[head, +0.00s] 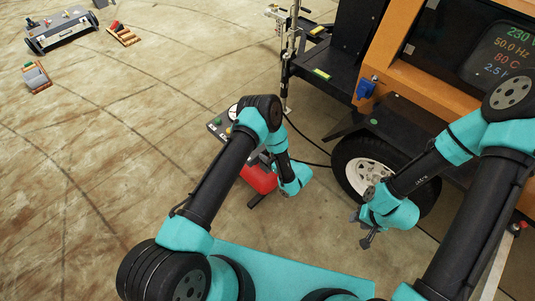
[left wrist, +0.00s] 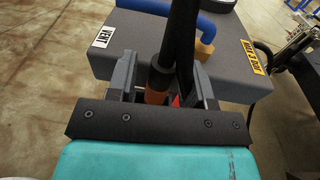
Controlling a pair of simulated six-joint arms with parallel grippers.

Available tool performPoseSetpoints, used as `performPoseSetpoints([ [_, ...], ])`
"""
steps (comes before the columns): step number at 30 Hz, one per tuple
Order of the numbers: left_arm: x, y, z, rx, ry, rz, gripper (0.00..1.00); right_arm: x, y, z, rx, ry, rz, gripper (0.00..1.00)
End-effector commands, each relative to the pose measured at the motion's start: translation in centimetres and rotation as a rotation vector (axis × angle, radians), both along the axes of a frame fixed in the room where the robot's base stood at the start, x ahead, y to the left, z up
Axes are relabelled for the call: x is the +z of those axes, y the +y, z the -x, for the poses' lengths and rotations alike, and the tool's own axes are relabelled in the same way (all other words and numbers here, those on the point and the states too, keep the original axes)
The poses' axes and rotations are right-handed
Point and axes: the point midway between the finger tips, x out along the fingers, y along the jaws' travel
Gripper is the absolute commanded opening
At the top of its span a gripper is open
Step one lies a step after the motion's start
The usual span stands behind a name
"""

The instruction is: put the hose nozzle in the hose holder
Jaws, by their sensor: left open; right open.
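In the left wrist view, a dark upright rod with an orange band (left wrist: 158,97), which looks like the hose nozzle, stands between the fingers of my left gripper (left wrist: 162,78). The fingers are open on either side of it; I cannot tell whether either touches it. Behind it is a grey box (left wrist: 125,55) with a VENT label, a blue hose (left wrist: 206,26) and a brass fitting (left wrist: 205,48). In the head view, my left wrist hangs beside a red tank (head: 260,178); its fingers are hard to make out. My right gripper (head: 362,228) is open and empty near the wheel. I cannot make out the hose holder.
An orange-framed machine (head: 392,35) with a display stands on a wheel (head: 368,165) at the right. A light mast (head: 291,50) stands at its left end. A toolbox (head: 62,32) and small trays lie far left. The floor at left is mostly clear.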

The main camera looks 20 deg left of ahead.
Motion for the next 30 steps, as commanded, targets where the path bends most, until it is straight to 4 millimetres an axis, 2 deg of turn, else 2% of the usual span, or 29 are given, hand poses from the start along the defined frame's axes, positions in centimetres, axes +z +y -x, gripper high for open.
performPoseSetpoints([
  [8,0.3,-0.6,0.3,-0.002,0.001,0.001,0.47,0.0,0.0,0.0,0.0,0.0,0.0,0.43],
  [24,0.9,-8.2,3.7,-0.004,0.0,0.0,0.47,0.0,0.0,0.0,0.0,0.0,0.0,0.43],
  [30,1.1,-10.3,4.7,-0.002,-0.001,-0.001,0.47,0.0,0.0,0.0,0.0,0.0,0.0,0.43],
])
